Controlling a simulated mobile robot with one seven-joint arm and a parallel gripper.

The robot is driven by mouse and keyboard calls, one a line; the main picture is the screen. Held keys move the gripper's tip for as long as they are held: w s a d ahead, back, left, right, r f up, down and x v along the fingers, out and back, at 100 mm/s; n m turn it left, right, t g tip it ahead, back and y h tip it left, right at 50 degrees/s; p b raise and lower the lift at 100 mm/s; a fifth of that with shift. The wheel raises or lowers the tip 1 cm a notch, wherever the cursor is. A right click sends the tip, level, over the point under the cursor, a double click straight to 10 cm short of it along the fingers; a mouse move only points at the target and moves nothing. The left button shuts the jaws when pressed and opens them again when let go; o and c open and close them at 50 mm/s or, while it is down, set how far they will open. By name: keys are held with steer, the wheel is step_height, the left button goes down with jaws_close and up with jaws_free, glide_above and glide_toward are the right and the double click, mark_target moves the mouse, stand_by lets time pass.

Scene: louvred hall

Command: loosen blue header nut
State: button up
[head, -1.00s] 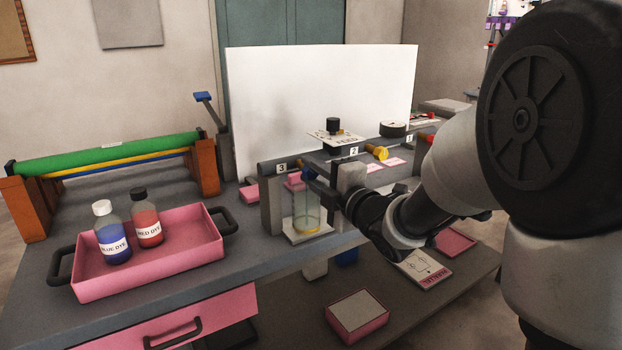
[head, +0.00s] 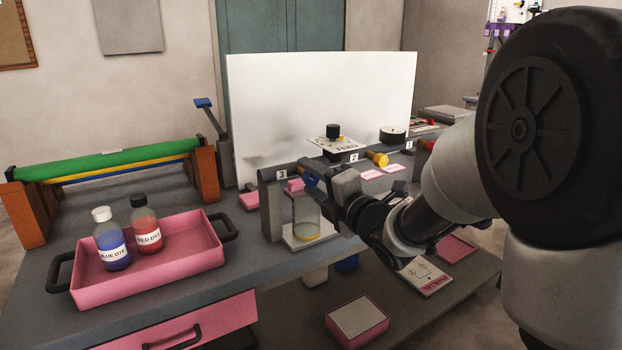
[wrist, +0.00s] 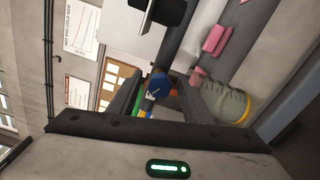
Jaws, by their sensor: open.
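The blue header nut (head: 308,177) sits on the left end of the dark header pipe (head: 318,164), next to the label 3. In the wrist view the blue nut (wrist: 160,85) shows between the two fingers of my gripper (wrist: 161,92). In the head view my gripper (head: 318,188) is right at the nut, and its fingers partly cover it. The jaws are open, one finger on each side of the nut. Whether either finger touches the nut I cannot tell.
A clear glass jar (head: 306,217) stands just below the nut, close to my gripper. A pink tray (head: 190,262) with blue and red dye bottles stands at left.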

steer(key=v, duration=0.7)
stand_by(0.5)
